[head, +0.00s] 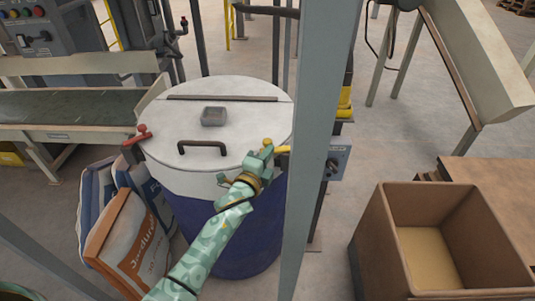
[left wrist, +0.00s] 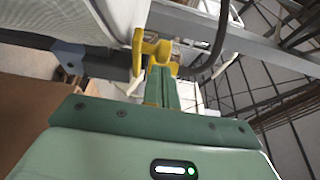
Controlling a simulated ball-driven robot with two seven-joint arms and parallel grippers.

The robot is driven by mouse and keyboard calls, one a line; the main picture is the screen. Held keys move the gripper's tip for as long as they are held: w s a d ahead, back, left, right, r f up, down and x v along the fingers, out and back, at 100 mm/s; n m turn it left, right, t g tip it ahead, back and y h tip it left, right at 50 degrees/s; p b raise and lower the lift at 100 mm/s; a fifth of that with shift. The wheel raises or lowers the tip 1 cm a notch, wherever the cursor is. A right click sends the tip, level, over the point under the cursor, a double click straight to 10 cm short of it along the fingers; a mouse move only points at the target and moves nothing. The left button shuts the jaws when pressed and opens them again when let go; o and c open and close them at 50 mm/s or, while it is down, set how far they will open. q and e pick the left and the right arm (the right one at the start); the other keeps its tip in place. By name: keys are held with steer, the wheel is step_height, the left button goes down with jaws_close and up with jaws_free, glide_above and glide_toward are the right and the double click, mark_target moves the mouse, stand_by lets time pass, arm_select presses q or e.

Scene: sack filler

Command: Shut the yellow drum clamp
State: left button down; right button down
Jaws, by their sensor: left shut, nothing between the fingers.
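The drum (head: 222,220) has a blue body and a round white lid (head: 160,125) with a dark handle. The yellow drum clamp (head: 282,149) is at the right side of the lid's rim. My left gripper (head: 266,152) is at that rim, right beside the clamp. In the left wrist view, its shut, empty fingers (left wrist: 161,85) point at the yellow clamp (left wrist: 150,46), very close to it. I cannot tell whether they touch. How far the clamp is closed is unclear, as the gripper partly covers it. My right gripper is not in view.
A red clamp (head: 141,134) sits on the drum's left side. A grey post (head: 318,150) stands close to the right of my left gripper. Filled sacks (head: 128,235) lean at the drum's left. An open brown box (head: 385,240) stands at the lower right.

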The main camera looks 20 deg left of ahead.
mark_target(264, 145)
arm_select(q)
steer(key=m+h, duration=0.1)
steer(key=w+a+m+h+p, duration=0.1)
steer(key=h, duration=0.1)
steer(key=a+m+g+h, duration=0.1)
steer(key=shift+w+a+h, duration=0.1)
steer(key=shift+w+h, duration=0.15)
steer(key=shift+h, duration=0.05)
steer(key=shift+w+a, duration=0.15)
steer(key=shift+w, duration=0.1)
